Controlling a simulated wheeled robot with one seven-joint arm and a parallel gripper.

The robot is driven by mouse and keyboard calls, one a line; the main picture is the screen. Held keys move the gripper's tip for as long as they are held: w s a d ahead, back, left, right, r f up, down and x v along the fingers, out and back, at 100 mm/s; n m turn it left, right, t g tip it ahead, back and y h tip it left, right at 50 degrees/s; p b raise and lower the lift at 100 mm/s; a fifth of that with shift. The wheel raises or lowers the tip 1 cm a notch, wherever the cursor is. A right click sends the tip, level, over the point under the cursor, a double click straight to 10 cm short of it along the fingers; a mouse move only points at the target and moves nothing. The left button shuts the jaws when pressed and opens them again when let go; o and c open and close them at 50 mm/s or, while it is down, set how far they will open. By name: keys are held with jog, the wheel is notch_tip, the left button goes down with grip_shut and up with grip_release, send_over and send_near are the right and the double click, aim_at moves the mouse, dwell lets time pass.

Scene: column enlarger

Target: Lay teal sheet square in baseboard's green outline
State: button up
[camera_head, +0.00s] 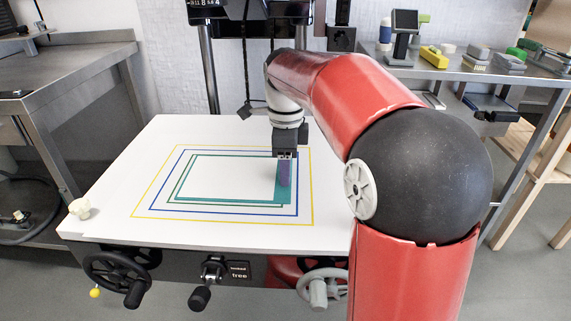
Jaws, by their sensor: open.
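The teal sheet (282,194) lies on the white baseboard (110,226). It shows as a white field with a thin teal edge and a wide teal strip at its right end. The green outline (225,206) shows just outside the sheet's left and front edges. The sheet appears shifted right within it, with its right end near the blue line. A purple upright piece (284,172) stands over the teal strip, directly below my gripper (286,157). My gripper is open and points down there. Whether its fingers touch the purple piece is too small to tell.
Blue and yellow outlines surround the green one. A pale knob (79,208) sits at the board's left corner. Handwheels (122,272) hang below the front edge. Enlarger columns (209,70) rise behind. Side benches stand left and right, the right one (455,72) holding several small items.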

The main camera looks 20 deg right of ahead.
jog(key=shift+r, duration=0.1)
jog(key=shift+r+p, duration=1.35)
jog(key=shift+p, duration=0.05)
jog(key=shift+r, duration=2.55)
jog(key=shift+f, duration=0.15)
